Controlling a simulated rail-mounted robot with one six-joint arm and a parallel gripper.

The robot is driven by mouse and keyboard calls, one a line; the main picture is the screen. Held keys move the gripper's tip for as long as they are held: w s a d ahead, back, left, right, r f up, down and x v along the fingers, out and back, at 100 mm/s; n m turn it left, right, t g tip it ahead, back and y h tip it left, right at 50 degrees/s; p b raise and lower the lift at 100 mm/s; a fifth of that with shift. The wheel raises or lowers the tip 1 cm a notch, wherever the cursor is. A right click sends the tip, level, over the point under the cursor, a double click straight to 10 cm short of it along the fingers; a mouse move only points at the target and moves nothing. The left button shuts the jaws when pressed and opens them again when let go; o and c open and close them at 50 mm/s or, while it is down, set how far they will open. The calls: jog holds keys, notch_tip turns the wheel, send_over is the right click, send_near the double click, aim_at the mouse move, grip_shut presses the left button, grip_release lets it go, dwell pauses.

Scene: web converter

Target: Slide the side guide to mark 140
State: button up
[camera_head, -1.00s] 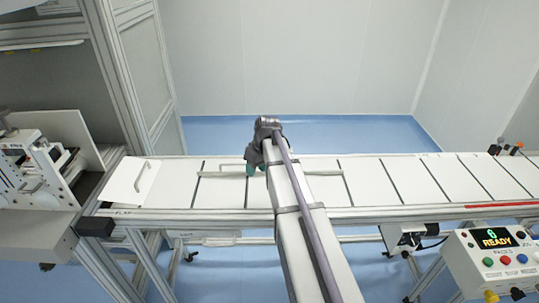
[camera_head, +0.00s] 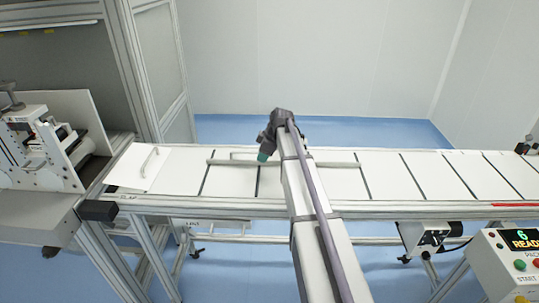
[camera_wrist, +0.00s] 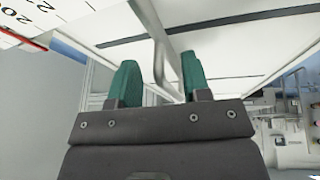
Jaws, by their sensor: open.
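A printed scale (camera_wrist: 25,18) shows at the upper left of the wrist view, with 200 readable; mark 140 is not legible.
A white plate with a handle (camera_head: 140,168) lies at the belt's left end. A machine (camera_head: 40,150) stands further left. A control box (camera_head: 510,255) with a lit READY display is at the lower right. The belt's right half (camera_head: 425,175) is clear.

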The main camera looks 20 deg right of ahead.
jog(key=shift+x, duration=0.8)
jog(key=shift+r, duration=0.1)
grip_shut()
jog(key=shift+s+a, duration=0.3)
jog(key=shift+s, duration=0.35)
jog(key=shift+s+a, duration=0.35)
jog(key=shift+s, duration=0.35)
grip_release()
